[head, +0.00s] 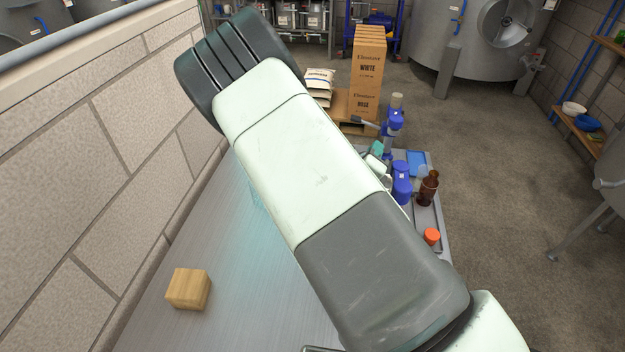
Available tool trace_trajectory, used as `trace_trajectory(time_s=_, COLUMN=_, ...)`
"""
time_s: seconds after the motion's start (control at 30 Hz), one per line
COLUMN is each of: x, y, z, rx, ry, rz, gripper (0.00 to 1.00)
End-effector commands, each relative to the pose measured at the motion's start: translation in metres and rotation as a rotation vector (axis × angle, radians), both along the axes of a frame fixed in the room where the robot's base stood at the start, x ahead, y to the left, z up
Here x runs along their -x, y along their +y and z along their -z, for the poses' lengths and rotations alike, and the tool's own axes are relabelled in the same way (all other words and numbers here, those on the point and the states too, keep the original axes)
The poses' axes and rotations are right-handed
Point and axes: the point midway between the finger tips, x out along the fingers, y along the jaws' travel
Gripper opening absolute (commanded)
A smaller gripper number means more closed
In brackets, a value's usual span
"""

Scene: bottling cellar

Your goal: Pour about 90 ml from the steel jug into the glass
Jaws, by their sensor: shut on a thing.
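My own pale and grey arm crosses the middle of the head view and covers much of the steel bench (215,255). My gripper cannot be made out; the arm hides that part of the bench. I cannot make out the steel jug or the glass. A small pale and teal piece shows at the arm's right edge, but I cannot tell what it is. A thin grey metal edge shows at the very bottom of the view, also too little to identify.
A wooden block (188,289) sits on the bench at left, near the block wall (75,180). At the bench's right are blue-topped items (401,188), a brown bottle (428,188) and an orange item (432,236).

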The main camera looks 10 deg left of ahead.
Motion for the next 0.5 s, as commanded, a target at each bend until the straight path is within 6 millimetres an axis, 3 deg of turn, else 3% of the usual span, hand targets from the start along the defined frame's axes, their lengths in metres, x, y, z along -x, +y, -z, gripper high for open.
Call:
trace_trajectory(time_s=0.3, x=0.006, y=-0.024, z=-0.040, rx=-0.185, ry=-0.057, rz=0.003, gripper=0.00)
trace_trajectory(time_s=0.5, x=0.012, y=-0.044, z=-0.040, rx=-0.365, ry=-0.107, rz=0.006, gripper=0.00)
